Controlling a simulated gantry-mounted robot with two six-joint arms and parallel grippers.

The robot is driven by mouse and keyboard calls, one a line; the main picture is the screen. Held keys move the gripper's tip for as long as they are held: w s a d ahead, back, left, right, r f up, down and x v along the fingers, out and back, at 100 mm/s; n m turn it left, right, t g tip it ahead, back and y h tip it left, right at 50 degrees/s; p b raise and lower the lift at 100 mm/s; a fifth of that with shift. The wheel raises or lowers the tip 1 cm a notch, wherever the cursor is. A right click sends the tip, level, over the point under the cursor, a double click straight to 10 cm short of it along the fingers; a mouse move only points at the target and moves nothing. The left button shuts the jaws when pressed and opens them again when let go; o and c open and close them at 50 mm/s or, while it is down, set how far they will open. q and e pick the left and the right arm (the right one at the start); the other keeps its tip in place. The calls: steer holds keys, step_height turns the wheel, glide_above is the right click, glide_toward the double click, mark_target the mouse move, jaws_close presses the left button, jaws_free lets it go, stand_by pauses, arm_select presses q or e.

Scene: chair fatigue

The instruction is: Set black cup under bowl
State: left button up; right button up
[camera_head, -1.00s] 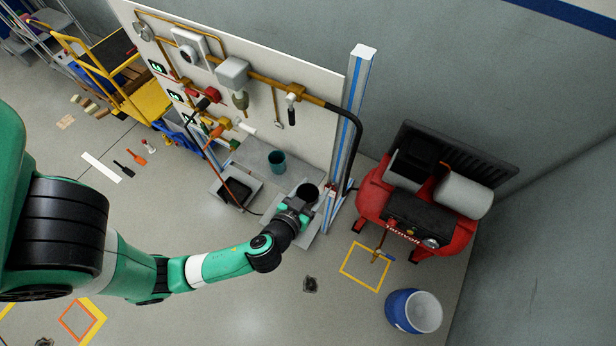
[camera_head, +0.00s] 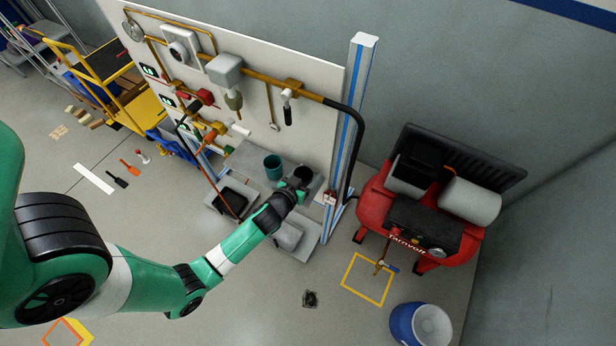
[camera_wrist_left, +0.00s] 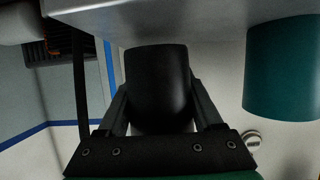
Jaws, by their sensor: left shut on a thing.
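My left gripper (camera_head: 297,184) is shut on the black cup (camera_head: 303,172), at the foot of the board and right of the teal cup (camera_head: 272,167). In the left wrist view, the black cup (camera_wrist_left: 160,85) sits between both fingers, and the teal cup (camera_wrist_left: 286,70) is apart from it at right. A hanging greenish-brown part (camera_head: 233,101) below a grey box on the board may be the bowl; I cannot be sure. Whether the black cup touches the grey surface is unclear. My right gripper is not in view.
The board carries yellow pipes and valves, with a black hose (camera_head: 360,130) curving down at its right. A blue-striped post (camera_head: 352,110) stands close right of the cup. A dark tray (camera_head: 232,201) lies left. A red compressor (camera_head: 424,215) stands farther right.

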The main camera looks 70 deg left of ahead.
arm_select(q)
steer(key=shift+f, duration=0.55)
steer(key=shift+f, duration=0.2)
steer(key=o, duration=1.3)
steer(key=shift+r, duration=0.1)
steer(key=v, duration=1.1)
steer(key=shift+s+d+f, duration=0.25)
steer(key=shift+s+d, duration=0.05)
steer(key=shift+s, duration=0.05)
